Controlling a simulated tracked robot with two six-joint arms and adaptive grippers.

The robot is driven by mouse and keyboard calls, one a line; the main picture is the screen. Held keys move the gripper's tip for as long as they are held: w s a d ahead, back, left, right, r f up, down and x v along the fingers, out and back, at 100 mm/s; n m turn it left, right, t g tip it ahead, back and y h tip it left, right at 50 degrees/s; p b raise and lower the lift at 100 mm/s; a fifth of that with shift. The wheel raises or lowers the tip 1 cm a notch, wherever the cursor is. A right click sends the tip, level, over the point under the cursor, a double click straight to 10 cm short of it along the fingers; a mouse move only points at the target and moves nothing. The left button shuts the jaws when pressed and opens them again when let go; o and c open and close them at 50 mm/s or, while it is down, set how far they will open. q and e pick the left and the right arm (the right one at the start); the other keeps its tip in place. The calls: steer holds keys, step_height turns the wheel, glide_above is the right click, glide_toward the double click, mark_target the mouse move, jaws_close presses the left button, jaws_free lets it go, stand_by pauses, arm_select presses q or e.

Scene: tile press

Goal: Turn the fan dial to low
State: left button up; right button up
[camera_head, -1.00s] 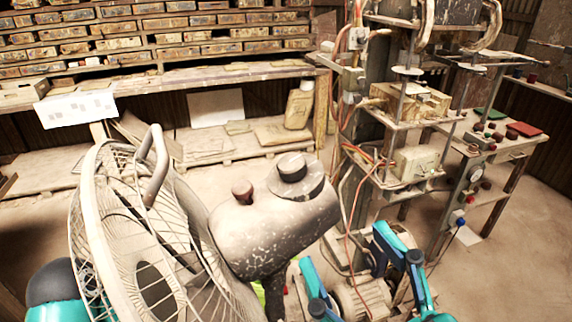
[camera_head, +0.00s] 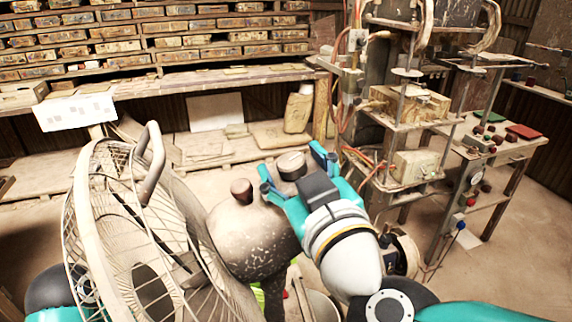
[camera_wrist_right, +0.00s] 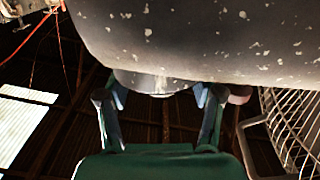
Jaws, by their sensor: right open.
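The fan (camera_head: 150,215) stands at the left with its wire cage, and its speckled motor housing (camera_head: 250,235) is behind the cage. On top of the housing are a round, dark-topped dial (camera_head: 290,163) and a smaller dark red knob (camera_head: 242,190). My right gripper (camera_head: 296,171) is open, reaching over the housing with its blue fingers on either side of the dial. In the right wrist view my right gripper (camera_wrist_right: 160,98) shows its fingers apart, with the dial (camera_wrist_right: 155,84) between them below the housing. I cannot tell whether they touch it. My left gripper is out of view.
The fan's cage and handle (camera_head: 150,165) rise left of the housing. A press frame (camera_head: 400,130) with hanging cables stands at the right, beside a small table (camera_head: 510,153). Shelves of tiles (camera_head: 150,45) line the back. Floor is open in between.

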steer(key=shift+w, duration=0.3)
steer(key=c, duration=1.2)
steer(key=shift+o, duration=0.2)
steer(key=shift+a+r+m+t+h+p, duration=0.1)
steer(key=shift+a+m+t+h+p, duration=0.1)
steer(key=shift+m+t+h+p, duration=0.7)
steer(key=shift+d+m+h, duration=0.15)
steer(key=shift+m+h, duration=1.45)
steer(key=shift+h, duration=1)
steer(key=o, duration=1.2)
steer(key=shift+c, duration=0.2)
